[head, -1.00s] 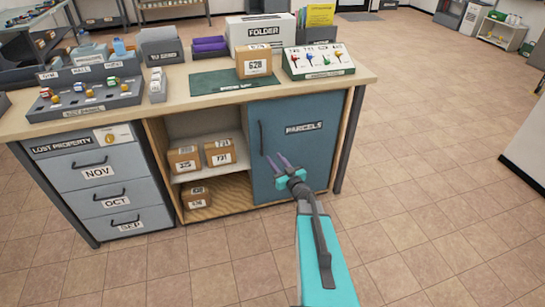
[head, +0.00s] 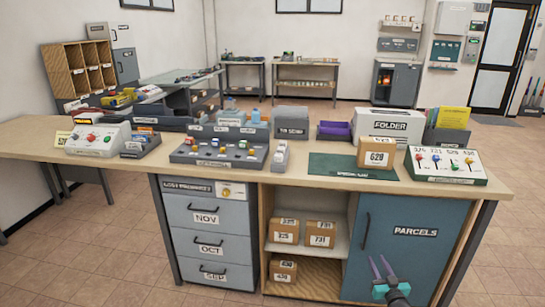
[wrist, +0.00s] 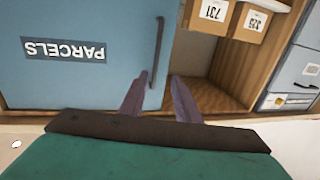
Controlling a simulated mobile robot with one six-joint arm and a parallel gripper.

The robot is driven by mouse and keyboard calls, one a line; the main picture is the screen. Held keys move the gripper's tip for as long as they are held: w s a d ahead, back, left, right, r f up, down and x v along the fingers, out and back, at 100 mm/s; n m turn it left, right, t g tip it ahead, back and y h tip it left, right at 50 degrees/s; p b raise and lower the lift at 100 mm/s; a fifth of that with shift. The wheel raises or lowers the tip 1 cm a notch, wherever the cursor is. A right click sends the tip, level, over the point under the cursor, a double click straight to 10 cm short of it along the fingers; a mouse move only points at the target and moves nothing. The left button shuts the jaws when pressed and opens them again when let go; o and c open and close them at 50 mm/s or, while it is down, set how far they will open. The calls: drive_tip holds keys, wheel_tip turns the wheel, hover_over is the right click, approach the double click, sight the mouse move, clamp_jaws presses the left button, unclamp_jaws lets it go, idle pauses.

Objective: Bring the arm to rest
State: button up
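My arm shows only at its end in the head view, low at the right. My gripper (head: 378,259) is in front of the blue-grey PARCELS door (head: 405,232), with its two purple fingers pointing up in the picture. In the wrist view the fingers (wrist: 160,76) stand apart with nothing between them, so my gripper is open and empty. There the door (wrist: 85,75) fills the left side, its dark handle (wrist: 157,50) just beyond the fingers. The door looks shut. I cannot tell the exact gap between fingers and door.
The counter top (head: 330,183) above carries a parcel marked 620 (head: 377,154), a FOLDER box (head: 390,124) and a key board (head: 445,166). Left of the door is an open shelf with boxes (head: 320,233), then grey drawers (head: 207,218). Floor at the right (head: 520,200) is clear.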

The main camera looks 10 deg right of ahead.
drive_tip(key=w+a+f+n+g+y+p, duration=0.1)
drive_tip(key=w+a+f+y+p, duration=0.15)
drive_tip(key=a, duration=1.55)
drive_tip(key=s+a+f+m+g+p, duration=0.1)
drive_tip(key=s+a+f+g+p, duration=0.2)
drive_tip(key=a+f, duration=0.55)
drive_tip(key=s+a+f+g+h, duration=0.1)
drive_tip(key=s+a+f+g, duration=0.2)
drive_tip(key=s+f+g, duration=0.5)
drive_tip(key=s+a+f+g+h, duration=0.15)
drive_tip(key=s+f, duration=0.25)
drive_tip(key=s, duration=0.8)
drive_tip(key=s+a+r+g, duration=0.1)
drive_tip(key=s+g, duration=0.4)
drive_tip(key=s, duration=0.5)
drive_tip(key=s+a+r+n+g+y, duration=0.1)
drive_tip(key=s+g, duration=0.4)
drive_tip(key=s, duration=0.5)
drive_tip(key=shift+s+a+y, duration=0.2)
drive_tip(key=shift+a+y, duration=0.1)
drive_tip(key=shift+a, duration=0.6)
drive_tip(key=shift+r, duration=0.1)
idle(0.4)
